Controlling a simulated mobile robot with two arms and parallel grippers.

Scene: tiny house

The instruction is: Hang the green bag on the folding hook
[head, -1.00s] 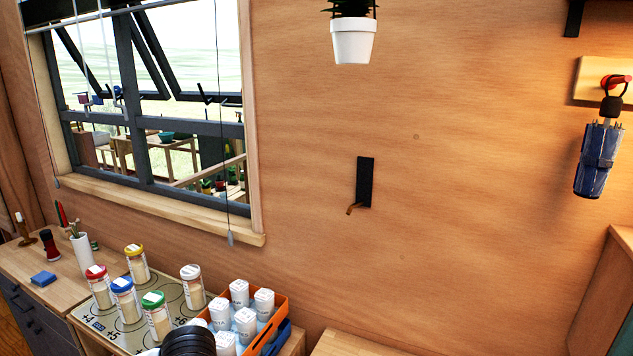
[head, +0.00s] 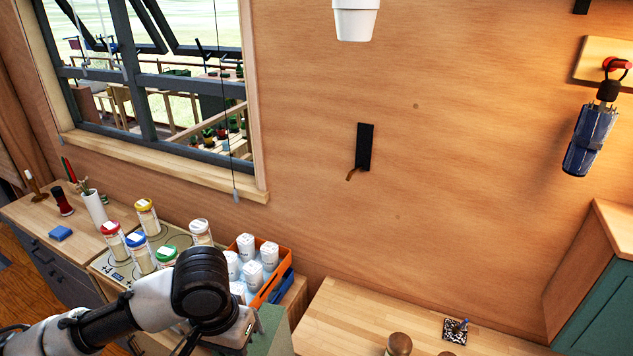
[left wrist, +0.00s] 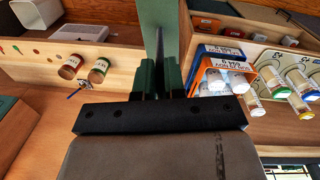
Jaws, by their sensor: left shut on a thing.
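The folding hook (head: 364,148) is a black plate on the wooden wall, with a small brass-coloured hook arm folded out at its lower end. Nothing hangs on it. My left gripper (left wrist: 158,88) is shut on the green bag (left wrist: 150,18), which extends away from the fingers in the left wrist view. In the head view, my left arm comes in from the lower left, and part of the green bag (head: 272,335) shows at the bottom edge, below and left of the hook. The rest of the bag is cut off. My right gripper is out of view.
A white pot (head: 356,20) is on the wall above the hook. A blue item (head: 590,138) hangs from a red hook at right. Jars and an orange crate (head: 270,287) stand on the left counter. A wooden worktop (head: 350,318) lies below; the wall around the hook is clear.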

